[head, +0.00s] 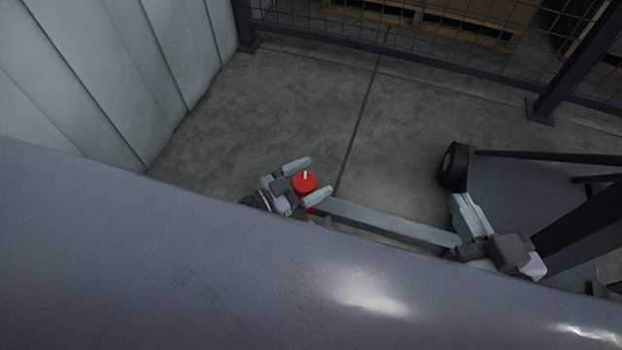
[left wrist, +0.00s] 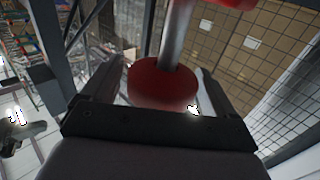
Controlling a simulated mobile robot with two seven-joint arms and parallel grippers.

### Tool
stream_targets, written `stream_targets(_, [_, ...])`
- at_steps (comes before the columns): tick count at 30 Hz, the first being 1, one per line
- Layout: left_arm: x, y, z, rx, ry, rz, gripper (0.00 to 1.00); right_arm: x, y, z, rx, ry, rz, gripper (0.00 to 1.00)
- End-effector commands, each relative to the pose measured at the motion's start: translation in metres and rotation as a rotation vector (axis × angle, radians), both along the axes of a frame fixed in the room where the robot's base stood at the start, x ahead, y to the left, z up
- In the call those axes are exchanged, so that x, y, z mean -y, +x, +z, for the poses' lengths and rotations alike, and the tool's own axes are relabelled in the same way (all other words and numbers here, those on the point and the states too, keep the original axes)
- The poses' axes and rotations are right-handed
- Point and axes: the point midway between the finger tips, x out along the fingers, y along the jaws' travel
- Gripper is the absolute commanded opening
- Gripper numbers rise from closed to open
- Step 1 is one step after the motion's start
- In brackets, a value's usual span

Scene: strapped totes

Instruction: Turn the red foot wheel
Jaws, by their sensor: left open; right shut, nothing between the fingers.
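The red foot wheel (head: 305,182) is a small red disc with a white mark on top, low near the floor at the end of a grey beam. In the left wrist view a round red body (left wrist: 164,86) with a metal rod shows between the fingers. My left gripper (head: 318,179) is open, with one finger on each side of the red wheel. I cannot tell whether the fingers touch it. My right gripper (head: 466,214) is shut and empty, to the right near the beam's other end.
A large grey surface (head: 180,270) fills the foreground. A pale panelled wall (head: 90,75) stands left, a mesh fence (head: 400,35) behind. The concrete floor (head: 290,110) between is clear.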

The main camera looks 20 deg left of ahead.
Motion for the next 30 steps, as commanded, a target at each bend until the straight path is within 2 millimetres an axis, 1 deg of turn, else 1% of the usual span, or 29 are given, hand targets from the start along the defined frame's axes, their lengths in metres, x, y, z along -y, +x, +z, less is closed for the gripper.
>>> stream_targets(3, [0.0029, 0.0035, -0.0005, -0.001, 0.001, 0.000, 0.88, 0.0011, -0.0004, 0.0008, 0.010, -0.006, -0.002, 0.00])
stream_targets(9, [0.0032, 0.0038, 0.0001, -0.001, 0.001, 0.000, 0.88, 0.0012, -0.0003, 0.0019, 0.012, -0.006, -0.002, 0.00])
stream_targets(10, [0.0031, 0.0038, 0.0001, -0.001, 0.001, 0.000, 0.85, 0.0012, -0.0003, 0.0019, 0.012, -0.006, -0.002, 0.00])
stream_targets(11, [0.0031, 0.0038, 0.0001, -0.001, 0.001, 0.000, 0.75, 0.0012, -0.0003, 0.0019, 0.012, -0.006, -0.002, 0.00])
stream_targets(12, [0.0031, 0.0038, 0.0001, -0.001, 0.001, 0.000, 0.62, 0.0012, -0.0003, 0.0019, 0.012, -0.006, -0.002, 0.00])
stream_targets(14, [0.0031, 0.0037, 0.0001, -0.001, 0.001, 0.000, 0.42, 0.0012, -0.0003, 0.0019, 0.012, -0.006, -0.002, 0.00])
stream_targets(15, [0.0031, 0.0037, 0.0001, -0.001, 0.001, 0.000, 0.37, 0.0011, -0.0003, 0.0019, 0.012, -0.006, -0.002, 0.00])
stream_targets(21, [0.0032, 0.0043, 0.0006, 0.001, 0.001, -0.023, 0.37, 0.0011, -0.0004, 0.0018, 0.011, -0.006, -0.002, 0.00])
stream_targets(30, [0.0055, 0.0023, -0.0001, 0.002, 0.004, -0.190, 0.37, 0.0010, -0.0004, 0.0013, 0.010, -0.006, -0.002, 0.00])
